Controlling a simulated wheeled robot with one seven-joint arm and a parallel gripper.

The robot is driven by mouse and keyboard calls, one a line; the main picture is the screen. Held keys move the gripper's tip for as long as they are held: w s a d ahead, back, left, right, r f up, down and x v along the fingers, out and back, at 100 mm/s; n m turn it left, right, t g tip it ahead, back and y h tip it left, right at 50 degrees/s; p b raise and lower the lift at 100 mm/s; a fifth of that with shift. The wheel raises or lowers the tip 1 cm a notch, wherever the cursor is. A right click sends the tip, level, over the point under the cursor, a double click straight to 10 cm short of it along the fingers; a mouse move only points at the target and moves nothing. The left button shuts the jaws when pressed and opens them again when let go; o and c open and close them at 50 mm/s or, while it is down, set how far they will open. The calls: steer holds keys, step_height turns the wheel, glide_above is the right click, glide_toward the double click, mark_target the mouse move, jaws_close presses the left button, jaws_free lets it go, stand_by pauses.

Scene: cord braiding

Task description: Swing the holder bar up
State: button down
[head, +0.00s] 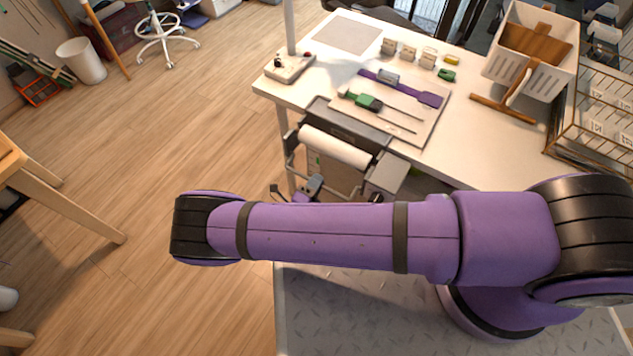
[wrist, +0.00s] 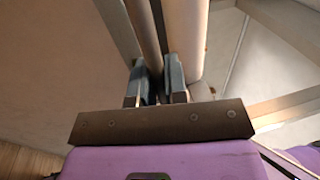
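The holder bar (wrist: 147,30) is a thin dark brown-grey bar in the wrist view, running up from between my fingertips. In the wrist view my gripper (wrist: 157,72) has its two dark fingers close together, one on each side of the bar, which fills the narrow gap. In the head view my gripper (head: 314,185) is small and partly hidden by my arm, below the white paper roll (head: 335,147). The roll hangs in a metal frame at the table's near edge and shows beside the right finger in the wrist view (wrist: 186,40).
The white table (head: 480,140) carries a tool board (head: 432,118) with green-handled tools, a control box (head: 289,67) by a post, and a white bin (head: 505,60). A wooden table (head: 30,175) stands at left. The floor between is clear.

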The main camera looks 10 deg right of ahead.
stand_by(0.3)
step_height(320, 180, up, 2)
steer(key=g+y, duration=0.3)
steer(key=g, duration=0.1)
steer(key=shift+r, duration=0.2)
steer(key=shift+w+d+r+g+y, duration=0.5)
steer(key=shift+g+y, duration=0.95)
steer(key=shift+g, duration=0.4)
steer(key=shift+w+d+r+g+y, duration=0.35)
steer(key=shift+w+r+g+y, duration=0.25)
steer(key=shift+g+y, duration=1)
steer(key=shift+w+d+r+g+y, duration=0.55)
steer(key=shift+g+y, duration=0.7)
steer(key=shift+g, duration=0.8)
steer(key=shift+a, duration=0.1)
steer(key=c, duration=1.2)
jaws_free()
steer(key=shift+o, duration=0.2)
steer(key=shift+r, duration=0.1)
